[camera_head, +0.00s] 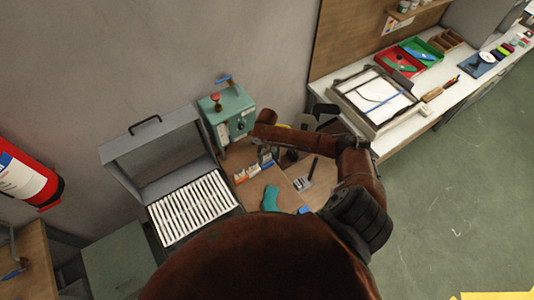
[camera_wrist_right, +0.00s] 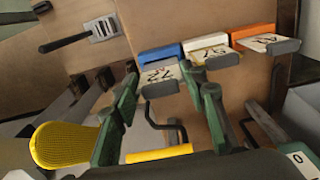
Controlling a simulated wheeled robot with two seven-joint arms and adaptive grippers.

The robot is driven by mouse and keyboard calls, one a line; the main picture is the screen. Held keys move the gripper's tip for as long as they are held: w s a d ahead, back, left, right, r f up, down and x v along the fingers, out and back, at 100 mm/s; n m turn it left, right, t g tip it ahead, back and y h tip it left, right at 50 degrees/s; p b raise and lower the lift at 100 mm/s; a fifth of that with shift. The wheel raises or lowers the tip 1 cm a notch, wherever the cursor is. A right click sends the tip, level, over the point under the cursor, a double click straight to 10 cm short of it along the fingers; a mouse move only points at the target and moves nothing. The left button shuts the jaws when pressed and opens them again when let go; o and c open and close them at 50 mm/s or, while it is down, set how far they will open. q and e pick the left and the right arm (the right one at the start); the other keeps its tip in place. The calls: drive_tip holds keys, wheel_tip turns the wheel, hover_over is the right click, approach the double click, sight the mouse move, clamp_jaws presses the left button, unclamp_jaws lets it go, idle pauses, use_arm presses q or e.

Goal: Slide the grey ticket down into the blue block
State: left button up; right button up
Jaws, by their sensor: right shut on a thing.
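The grey ticket (camera_wrist_right: 164,77), marked with dark figures, is between the fingertips of my right gripper (camera_wrist_right: 160,78) in the right wrist view. The gripper is shut on it. The blue block (camera_wrist_right: 158,53) lies directly behind the ticket, at the left end of a row. The ticket overlaps the block's near edge in this view; I cannot tell whether it is in the slot or how deep. In the head view my right forearm (camera_head: 295,140) reaches over the wooden table, and the fingertips are too small to make out. My left gripper is not in view.
A white block (camera_wrist_right: 205,45) and an orange block (camera_wrist_right: 254,31) stand close beside the blue one, each with a numbered ticket. A teal machine (camera_head: 230,118) stands behind. A case of white rolls (camera_head: 192,207) is left. A teal piece (camera_head: 270,197) lies in front.

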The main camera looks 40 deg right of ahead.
sight(267, 162)
drive_tip(key=shift+f+b, duration=0.6)
drive_tip(key=shift+f, duration=1)
drive_tip(key=o, duration=0.9)
drive_tip(key=shift+r, duration=0.1)
wheel_tip(267, 162, up, 12)
drive_tip(key=shift+f, duration=0.1)
drive_tip(key=shift+f, duration=0.1)
